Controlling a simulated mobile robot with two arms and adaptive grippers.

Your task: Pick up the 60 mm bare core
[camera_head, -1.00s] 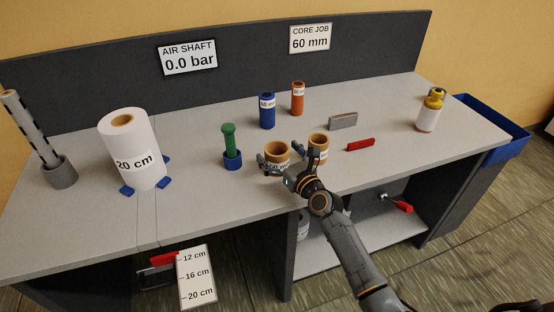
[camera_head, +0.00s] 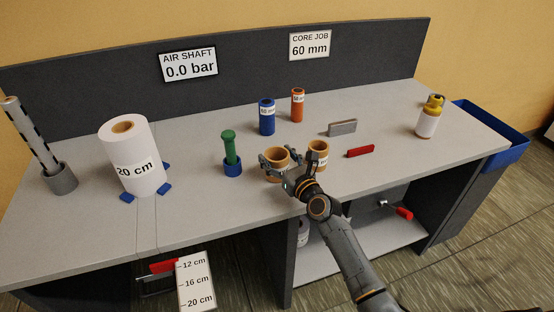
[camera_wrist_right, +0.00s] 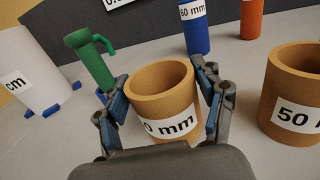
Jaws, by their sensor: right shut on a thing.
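A tan bare core (camera_head: 277,155) stands upright on the bench, hollow and open at the top. In the right wrist view this core (camera_wrist_right: 158,98) has a label ending in "0 mm"; its first digit is hidden. My right gripper (camera_head: 287,164) has its fingers on opposite sides of the core and is shut on it; its fingers also show in the right wrist view (camera_wrist_right: 155,88). A second tan core (camera_head: 318,156), labelled 50 in the right wrist view (camera_wrist_right: 291,112), stands to the right. My left gripper is not in view.
A grey block (camera_head: 342,128) and red block (camera_head: 360,151) lie right. A white roll (camera_head: 135,158) stands left.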

